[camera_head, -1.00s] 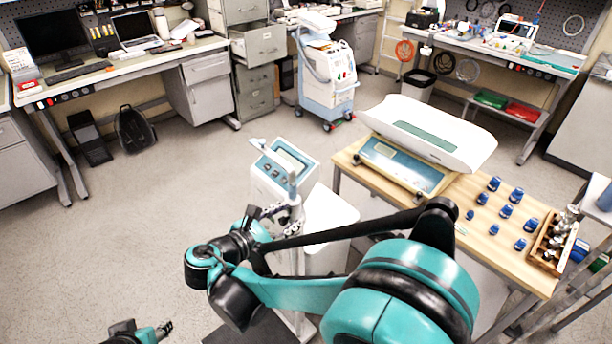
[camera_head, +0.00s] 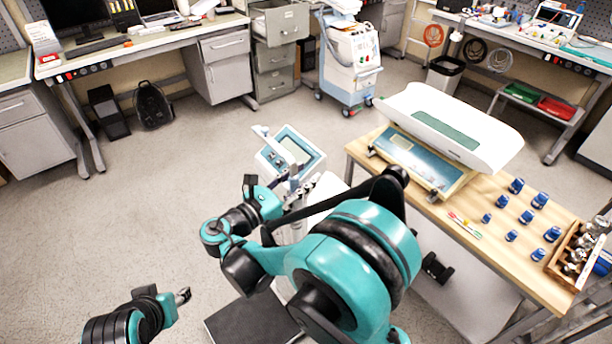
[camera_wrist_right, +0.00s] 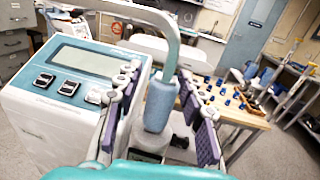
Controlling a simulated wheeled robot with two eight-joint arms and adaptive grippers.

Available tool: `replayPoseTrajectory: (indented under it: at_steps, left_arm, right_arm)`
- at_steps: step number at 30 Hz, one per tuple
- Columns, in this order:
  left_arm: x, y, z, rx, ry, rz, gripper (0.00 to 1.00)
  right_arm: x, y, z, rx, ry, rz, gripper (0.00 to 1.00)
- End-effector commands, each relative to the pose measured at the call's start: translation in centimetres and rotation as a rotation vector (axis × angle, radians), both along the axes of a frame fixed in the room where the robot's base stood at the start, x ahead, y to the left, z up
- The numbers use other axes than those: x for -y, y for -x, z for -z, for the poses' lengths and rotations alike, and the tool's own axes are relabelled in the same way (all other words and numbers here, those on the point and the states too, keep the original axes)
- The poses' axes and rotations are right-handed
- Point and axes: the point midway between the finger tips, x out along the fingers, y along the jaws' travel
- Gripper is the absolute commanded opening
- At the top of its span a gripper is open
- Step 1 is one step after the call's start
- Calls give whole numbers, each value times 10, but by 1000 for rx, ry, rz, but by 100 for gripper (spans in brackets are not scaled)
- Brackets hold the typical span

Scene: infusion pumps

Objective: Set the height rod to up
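The medical scale's display head (camera_head: 290,150) stands in front of me in the head view; the wrist view shows its screen and buttons (camera_wrist_right: 75,75) at the left. The height rod, a grey bent tube with a thick blue-grey sleeve (camera_wrist_right: 160,103), rises in the middle of the wrist view. My right gripper (camera_wrist_right: 163,120) is open, with one padded finger on each side of the sleeve. In the head view the right gripper (camera_head: 303,190) is small and partly hidden beside the rod. My left gripper (camera_head: 183,296) is low at the left, away from the scale; its finger gap is unclear.
A wooden table (camera_head: 480,255) at the right holds a white baby scale (camera_head: 450,125), several blue-capped vials and a wooden bottle box (camera_head: 575,255). A white-blue cart (camera_head: 350,60) stands behind. The floor at the left (camera_head: 130,200) is clear.

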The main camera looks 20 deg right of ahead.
Motion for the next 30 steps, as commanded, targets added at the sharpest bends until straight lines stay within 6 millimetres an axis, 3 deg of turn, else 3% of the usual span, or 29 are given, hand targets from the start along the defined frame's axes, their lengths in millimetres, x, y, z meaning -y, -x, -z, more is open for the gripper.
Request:
replayPoseTrajectory:
  at_steps: [11, 12, 16, 17, 30]
  left_arm:
    - [0, 0, 2, 0, 0, 0, 43]
    - [0, 0, 2, 0, 0, 0, 43]
    - [0, 0, 2, 0, 0, 0, 43]
    - [0, 0, 2, 0, 0, 0, 43]
    - [0, 0, -4, 0, 0, 0, 43]
  right_arm:
    - [10, -5, 0, 0, -1, -1, 39]
    - [10, -5, 0, 0, -1, -1, 36]
    - [10, -5, 0, 0, -1, -1, 2]
    - [10, -5, 0, 0, -1, -1, 0]
    - [10, -5, -9, 0, -1, -1, 0]
